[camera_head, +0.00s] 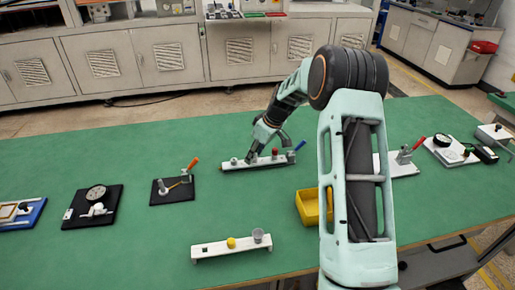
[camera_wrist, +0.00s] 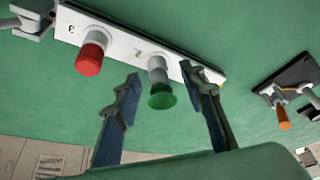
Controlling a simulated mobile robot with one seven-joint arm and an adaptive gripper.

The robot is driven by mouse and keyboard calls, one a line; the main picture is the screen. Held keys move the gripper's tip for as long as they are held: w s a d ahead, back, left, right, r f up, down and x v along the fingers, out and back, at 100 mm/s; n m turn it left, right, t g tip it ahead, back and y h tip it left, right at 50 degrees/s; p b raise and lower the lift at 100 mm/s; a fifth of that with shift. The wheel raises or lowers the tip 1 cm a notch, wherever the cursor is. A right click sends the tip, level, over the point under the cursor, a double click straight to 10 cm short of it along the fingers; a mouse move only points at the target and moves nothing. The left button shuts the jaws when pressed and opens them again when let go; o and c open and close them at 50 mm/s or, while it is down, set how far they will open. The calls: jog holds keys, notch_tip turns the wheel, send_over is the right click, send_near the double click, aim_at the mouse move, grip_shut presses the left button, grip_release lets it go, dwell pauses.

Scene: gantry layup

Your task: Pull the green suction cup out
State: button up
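In the wrist view, the green suction cup (camera_wrist: 162,97) sits on a pale stem attached to a white strip (camera_wrist: 122,45), beside the number 2. My gripper (camera_wrist: 162,77) is open, with one dark finger on each side of the green cup in the picture. I cannot tell whether either finger touches it. A red suction cup (camera_wrist: 90,58) is on the same strip, left of the green one, by the number 3. In the head view, my gripper (camera_head: 257,152) is down at the white strip (camera_head: 238,167) and hides the green cup.
In the head view, a yellow bin (camera_head: 308,208) stands beside my arm. A black plate with an orange-handled clamp (camera_head: 175,190) is to the left. Green table (camera_head: 120,150) between them is clear.

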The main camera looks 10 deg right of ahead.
jog(key=shift+f, duration=0.1)
jog(key=shift+c, duration=0.5)
grip_shut()
